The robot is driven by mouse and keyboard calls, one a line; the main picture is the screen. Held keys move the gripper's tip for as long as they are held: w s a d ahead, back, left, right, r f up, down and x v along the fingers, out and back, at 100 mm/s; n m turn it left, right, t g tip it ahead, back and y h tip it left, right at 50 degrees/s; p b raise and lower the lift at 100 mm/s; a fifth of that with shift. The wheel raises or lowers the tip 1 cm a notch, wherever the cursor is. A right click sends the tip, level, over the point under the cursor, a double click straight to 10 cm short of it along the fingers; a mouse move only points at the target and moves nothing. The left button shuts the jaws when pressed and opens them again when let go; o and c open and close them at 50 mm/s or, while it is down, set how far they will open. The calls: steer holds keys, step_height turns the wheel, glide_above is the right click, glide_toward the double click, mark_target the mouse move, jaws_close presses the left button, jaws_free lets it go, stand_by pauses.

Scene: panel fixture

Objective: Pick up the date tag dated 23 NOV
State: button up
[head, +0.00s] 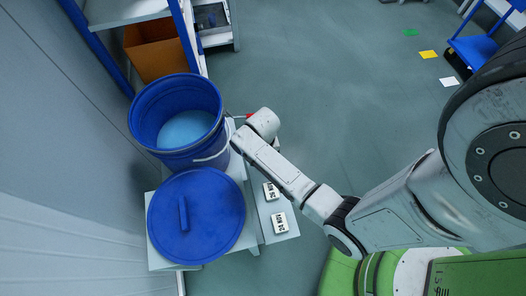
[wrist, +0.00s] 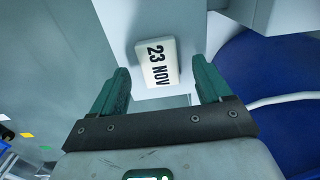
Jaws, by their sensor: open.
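The white date tag (wrist: 157,62) printed 23 NOV shows in the wrist view on a pale ledge, turned so its text runs down the picture. My gripper (wrist: 160,75) is open, with one green finger to the left of the tag and the other to its right. Both fingers look apart from the tag, with a wider gap on the right; how far the tips are above the ledge I cannot tell. In the head view two other tags, an upper one (head: 271,191) and a lower one (head: 279,223), lie on the ledge; their print is too small to read. My arm hides the gripper there.
A blue bucket (head: 150,128) with a wire handle stands beside the ledge (head: 262,222). A round blue lid (head: 220,215) lies in front of the bucket. A shelf with an orange-brown box (head: 157,60) stands behind. Open floor lies to the right.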

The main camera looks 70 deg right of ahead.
steer(key=shift+f, duration=0.75)
steer(key=shift+c, duration=0.2)
steer(key=c, duration=1.1)
